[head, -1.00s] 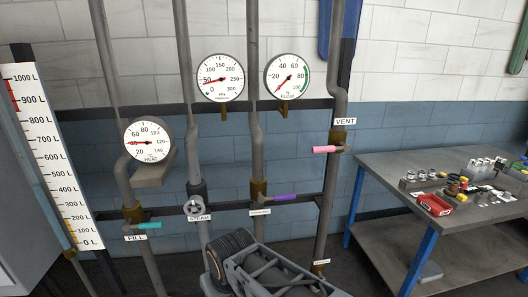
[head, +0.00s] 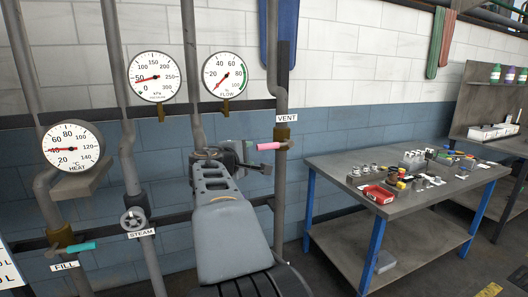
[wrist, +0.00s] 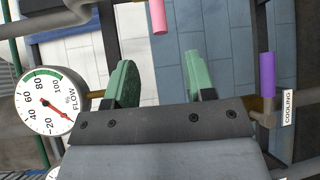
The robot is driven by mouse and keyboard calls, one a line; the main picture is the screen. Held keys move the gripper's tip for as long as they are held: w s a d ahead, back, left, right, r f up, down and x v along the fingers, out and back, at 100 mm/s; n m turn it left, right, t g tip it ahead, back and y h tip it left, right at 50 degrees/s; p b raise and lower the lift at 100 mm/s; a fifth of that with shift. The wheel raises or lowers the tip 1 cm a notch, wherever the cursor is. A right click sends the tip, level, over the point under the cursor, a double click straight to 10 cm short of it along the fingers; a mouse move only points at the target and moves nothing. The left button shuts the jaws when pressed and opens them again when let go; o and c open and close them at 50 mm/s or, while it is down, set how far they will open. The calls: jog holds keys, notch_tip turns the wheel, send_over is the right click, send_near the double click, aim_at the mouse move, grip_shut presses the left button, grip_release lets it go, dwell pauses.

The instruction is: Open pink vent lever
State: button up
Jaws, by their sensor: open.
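The pink vent lever (head: 270,146) points left, roughly level, from a brass valve on the vertical pipe under the VENT label (head: 287,118). Its pink end also shows at the top of the wrist view (wrist: 158,15), ahead of the gap between my fingers and apart from them. My gripper (head: 262,164) is just below and left of the lever in the head view. In the wrist view my gripper (wrist: 160,78) has two green fingers spread apart with nothing between them. The lever's valve end is out of the wrist view.
The purple cooling lever (wrist: 267,75) is close on the right in the wrist view. The flow gauge (head: 225,76) hangs above and left of my gripper. A teal fill lever (head: 80,248) is at lower left. A workbench (head: 330,190) with small parts stands on the right.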

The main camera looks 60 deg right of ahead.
aim_at(263, 148)
jog(key=d, duration=0.4)
jog(key=w+d+f+p, duration=0.1)
jog(key=d, duration=0.3)
jog(key=d+p, duration=0.1)
jog(key=d, duration=0.4)
jog(key=shift+w+d+f, duration=0.1)
jog(key=shift+w+f, duration=0.25)
jog(key=shift+w, duration=0.05)
grip_shut()
